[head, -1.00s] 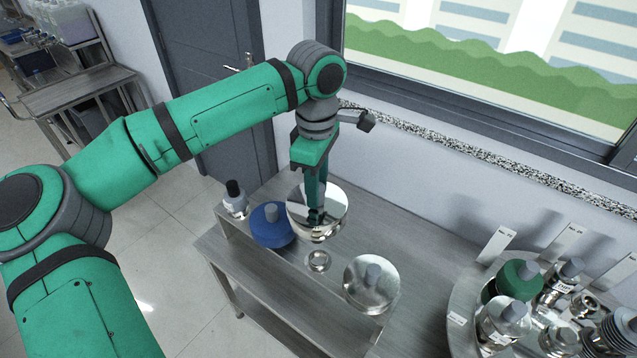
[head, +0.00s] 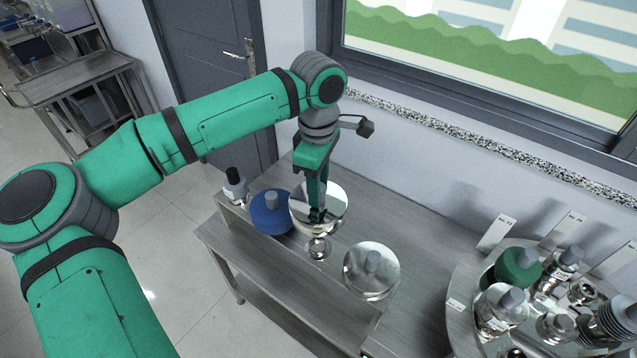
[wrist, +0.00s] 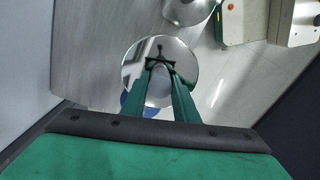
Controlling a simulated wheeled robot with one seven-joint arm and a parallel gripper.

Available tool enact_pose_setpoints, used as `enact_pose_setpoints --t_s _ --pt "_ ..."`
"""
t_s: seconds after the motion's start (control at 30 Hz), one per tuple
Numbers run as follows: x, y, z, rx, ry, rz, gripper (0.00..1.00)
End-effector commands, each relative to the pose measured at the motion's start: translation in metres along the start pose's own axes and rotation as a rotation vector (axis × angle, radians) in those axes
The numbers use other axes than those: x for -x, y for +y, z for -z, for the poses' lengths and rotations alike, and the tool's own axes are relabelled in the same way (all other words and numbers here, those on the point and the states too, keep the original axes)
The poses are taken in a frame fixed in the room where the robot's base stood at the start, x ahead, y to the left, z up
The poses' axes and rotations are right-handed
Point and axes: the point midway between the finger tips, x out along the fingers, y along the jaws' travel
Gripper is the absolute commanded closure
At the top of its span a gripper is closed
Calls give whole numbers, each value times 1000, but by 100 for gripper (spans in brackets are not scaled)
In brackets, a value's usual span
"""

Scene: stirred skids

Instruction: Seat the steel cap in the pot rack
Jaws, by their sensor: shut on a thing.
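My gripper (head: 317,214) is shut on the knob of a round mirror-bright steel cap (head: 335,198). In the wrist view the fingers (wrist: 159,68) close around the grey knob, with the cap's disc (wrist: 184,60) spread beyond them. The cap is low over the metal bench. A small steel piece (head: 318,249) shows just below its near edge; I cannot tell whether they touch. A second steel cap with a grey knob (head: 360,277) sits on the bench to the right. Nothing here is clearly recognisable as the pot rack.
A blue disc with a grey knob (head: 265,222) is close at left, beside a black-topped bottle (head: 235,183). Bench between is clear.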

Motion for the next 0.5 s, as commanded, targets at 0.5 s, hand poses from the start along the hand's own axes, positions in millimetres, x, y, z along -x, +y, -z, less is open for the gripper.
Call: enact_pose_setpoints --t_s 0.5 --pt "-21 0 0 -1 0 -1 100"
